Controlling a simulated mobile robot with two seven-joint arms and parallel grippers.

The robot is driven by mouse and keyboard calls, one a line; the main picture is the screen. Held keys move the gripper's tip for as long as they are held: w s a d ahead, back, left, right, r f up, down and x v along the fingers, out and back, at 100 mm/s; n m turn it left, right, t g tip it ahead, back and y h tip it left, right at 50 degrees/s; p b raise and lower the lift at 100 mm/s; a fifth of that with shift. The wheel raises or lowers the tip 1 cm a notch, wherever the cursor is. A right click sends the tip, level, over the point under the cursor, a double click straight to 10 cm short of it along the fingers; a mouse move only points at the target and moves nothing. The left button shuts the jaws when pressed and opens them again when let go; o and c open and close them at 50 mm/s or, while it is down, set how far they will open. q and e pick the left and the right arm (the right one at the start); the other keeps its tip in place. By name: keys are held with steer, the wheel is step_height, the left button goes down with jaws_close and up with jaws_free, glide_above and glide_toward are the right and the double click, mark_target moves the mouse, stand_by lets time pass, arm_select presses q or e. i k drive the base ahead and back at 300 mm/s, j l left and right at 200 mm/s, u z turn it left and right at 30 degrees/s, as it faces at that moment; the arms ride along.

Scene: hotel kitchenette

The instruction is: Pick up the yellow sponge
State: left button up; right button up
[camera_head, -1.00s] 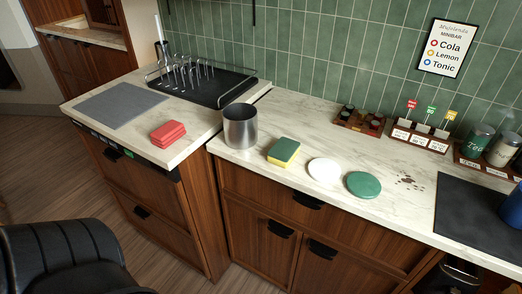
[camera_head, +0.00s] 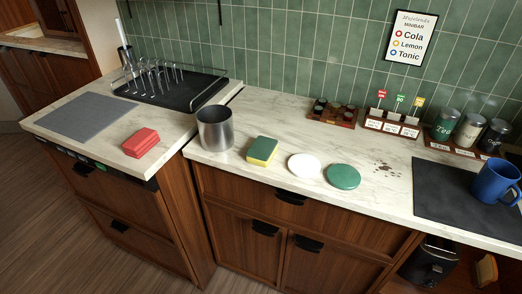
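The yellow sponge (camera_head: 262,151) lies flat on the marble counter, with a green top layer and yellow sides. It sits between a metal canister (camera_head: 214,128) on its left and a white round disc (camera_head: 304,164) on its right, apart from both. Nothing covers it. Neither of my grippers shows in the head view.
Red folded cloths (camera_head: 141,143) lie on the left counter near a grey mat (camera_head: 86,116) and a dish rack (camera_head: 180,85). A green disc (camera_head: 343,176), dark crumbs (camera_head: 388,167), a black mat (camera_head: 452,187) and a blue mug (camera_head: 495,182) are to the right. Counter behind the sponge is clear.

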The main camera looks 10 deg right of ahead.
mark_target(262, 152)
steer(key=l+u, duration=0.35)
steer(key=l, duration=0.4)
steer(key=i+l, duration=0.1)
steer(key=l, duration=0.4)
